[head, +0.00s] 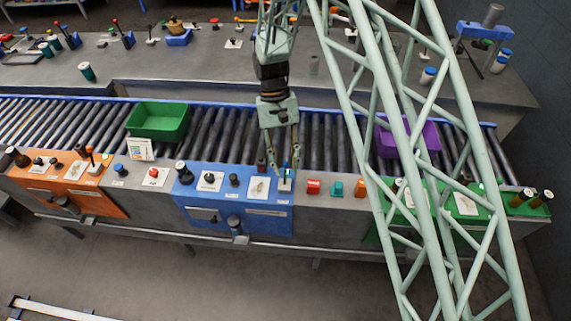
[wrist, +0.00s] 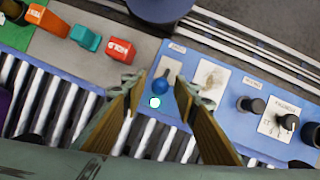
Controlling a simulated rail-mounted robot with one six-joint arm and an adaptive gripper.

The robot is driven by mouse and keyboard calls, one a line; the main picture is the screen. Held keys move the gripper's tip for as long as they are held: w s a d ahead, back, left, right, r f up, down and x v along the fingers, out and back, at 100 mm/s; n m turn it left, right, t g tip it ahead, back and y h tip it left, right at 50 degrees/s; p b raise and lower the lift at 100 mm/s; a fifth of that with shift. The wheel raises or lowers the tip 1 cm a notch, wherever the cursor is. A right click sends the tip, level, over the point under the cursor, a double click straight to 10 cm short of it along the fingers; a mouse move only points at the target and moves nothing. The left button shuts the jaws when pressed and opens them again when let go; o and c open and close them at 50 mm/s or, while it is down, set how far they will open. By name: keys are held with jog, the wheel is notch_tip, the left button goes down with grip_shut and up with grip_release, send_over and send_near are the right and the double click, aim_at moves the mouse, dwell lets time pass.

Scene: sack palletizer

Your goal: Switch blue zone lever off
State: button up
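The blue zone panel (head: 216,205) is on the front of the conveyor, in the middle of the head view. Its lever (head: 286,181) stands on a white plate at the panel's right end. My gripper (head: 279,168) points down over this end of the panel.
A black knob (wrist: 251,105) and a rotary dial (wrist: 287,122) sit farther along the blue panel. Red (head: 313,187) and teal (head: 337,188) blocks stand on the grey section beside it. A green bin (head: 158,121) and purple bin (head: 420,137) are on the rollers.

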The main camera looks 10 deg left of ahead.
jog(key=shift+c, duration=0.8)
grip_shut()
